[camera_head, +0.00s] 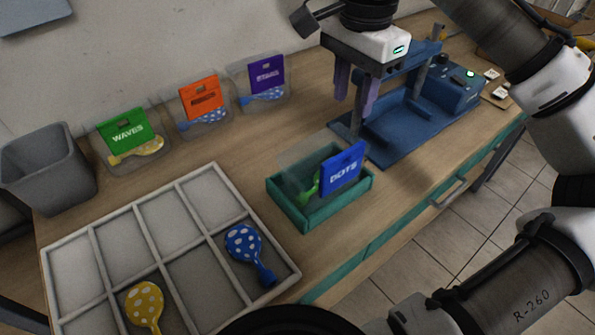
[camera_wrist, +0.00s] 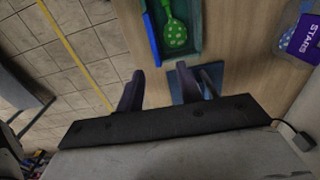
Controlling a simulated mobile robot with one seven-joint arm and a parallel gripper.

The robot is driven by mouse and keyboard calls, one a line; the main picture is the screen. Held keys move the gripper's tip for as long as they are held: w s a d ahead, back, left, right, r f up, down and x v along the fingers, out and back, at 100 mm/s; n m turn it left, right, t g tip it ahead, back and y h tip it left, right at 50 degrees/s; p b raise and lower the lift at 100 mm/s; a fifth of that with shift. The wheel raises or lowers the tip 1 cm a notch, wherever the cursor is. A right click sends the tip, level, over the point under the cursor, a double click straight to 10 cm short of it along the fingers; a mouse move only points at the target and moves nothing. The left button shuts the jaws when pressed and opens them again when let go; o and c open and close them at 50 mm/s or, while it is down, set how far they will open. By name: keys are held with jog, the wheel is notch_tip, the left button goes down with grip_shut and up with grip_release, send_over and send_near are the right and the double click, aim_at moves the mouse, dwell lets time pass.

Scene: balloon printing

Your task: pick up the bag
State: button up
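Clear bags with coloured header cards are in view. One with a blue "DOTS" card (camera_head: 342,170) stands in a green tray (camera_head: 300,217), with a green balloon (camera_head: 309,188) beside the card. In the wrist view the blue card (camera_wrist: 151,32) shows edge-on, next to the spotted green balloon (camera_wrist: 175,32). A green "WAVES" bag (camera_head: 127,136), an orange-card bag (camera_head: 201,99) and a purple "STARS" bag (camera_head: 265,80) stand along the wall. My gripper (camera_head: 356,97) is open and empty, above and behind the green tray. Its fingers (camera_wrist: 160,84) are apart in the wrist view.
A blue press-like machine (camera_head: 400,125) stands behind the tray, close to my gripper. A white divided tray (camera_head: 163,228) holds a yellow balloon (camera_head: 145,303) and a blue balloon (camera_head: 245,246). A grey bin (camera_head: 50,172) stands at left. Bare table lies between the bags and trays.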

aim_at(348, 150)
jog(key=f, duration=0.8)
jog(key=shift+s+f, duration=0.15)
jog(key=shift+s, duration=0.25)
jog(key=f+p, duration=0.1)
jog(key=f, duration=0.4)
jog(key=shift+s+d+f+p, duration=0.1)
jog(key=shift+d+f+p, duration=0.1)
jog(key=shift+f+p, duration=0.15)
jog(key=shift+r, duration=0.1)
jog(key=shift+c, duration=0.2)
grip_shut()
